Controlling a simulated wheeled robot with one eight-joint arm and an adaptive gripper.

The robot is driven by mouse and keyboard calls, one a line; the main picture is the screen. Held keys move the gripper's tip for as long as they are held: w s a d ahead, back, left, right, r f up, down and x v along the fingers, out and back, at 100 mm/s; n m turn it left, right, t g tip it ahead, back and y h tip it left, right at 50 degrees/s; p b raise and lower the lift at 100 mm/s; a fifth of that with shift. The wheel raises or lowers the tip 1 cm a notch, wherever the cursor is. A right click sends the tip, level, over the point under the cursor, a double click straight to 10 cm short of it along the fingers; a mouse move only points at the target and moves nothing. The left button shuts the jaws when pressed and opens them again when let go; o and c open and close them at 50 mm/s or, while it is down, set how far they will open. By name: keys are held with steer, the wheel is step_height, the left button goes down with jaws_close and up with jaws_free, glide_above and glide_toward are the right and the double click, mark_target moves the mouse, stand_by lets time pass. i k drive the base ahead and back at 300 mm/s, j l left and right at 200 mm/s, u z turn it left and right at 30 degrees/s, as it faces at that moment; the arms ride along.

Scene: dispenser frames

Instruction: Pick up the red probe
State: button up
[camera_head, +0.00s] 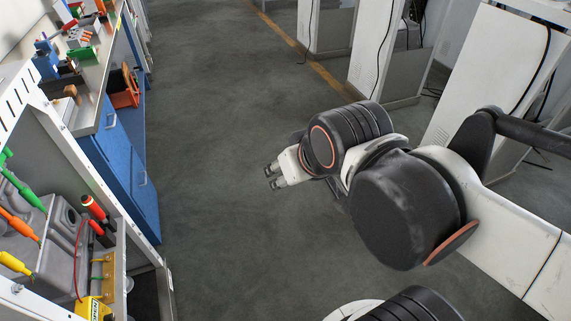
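The red probe (95,208) has a red and black body and stands tilted in the dispenser frame at the lower left. Another black and red piece sits just below it, and I cannot tell whether the two are one item. My gripper (272,177) is in mid-air over the floor, well to the right of the probe. Its two fingertips point left and stand apart with nothing between them.
Green (22,188), orange (18,224) and yellow (15,264) probes stand left of the red one. A yellow device (93,309) sits below, by a thin red wire. Blue cabinets (120,165) stand behind. The grey floor between is clear.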

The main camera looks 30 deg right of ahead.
mark_target(93, 224)
steer(key=i+j+u, duration=0.55)
steer(key=j, duration=0.25)
steer(key=i+j+u, duration=0.15)
steer(key=j+u, duration=0.15)
steer(key=k+l+u, duration=0.1)
steer(key=k, duration=0.5)
steer(key=k+l+u, duration=0.1)
steer(key=k, duration=0.5)
steer(key=l, duration=0.1)
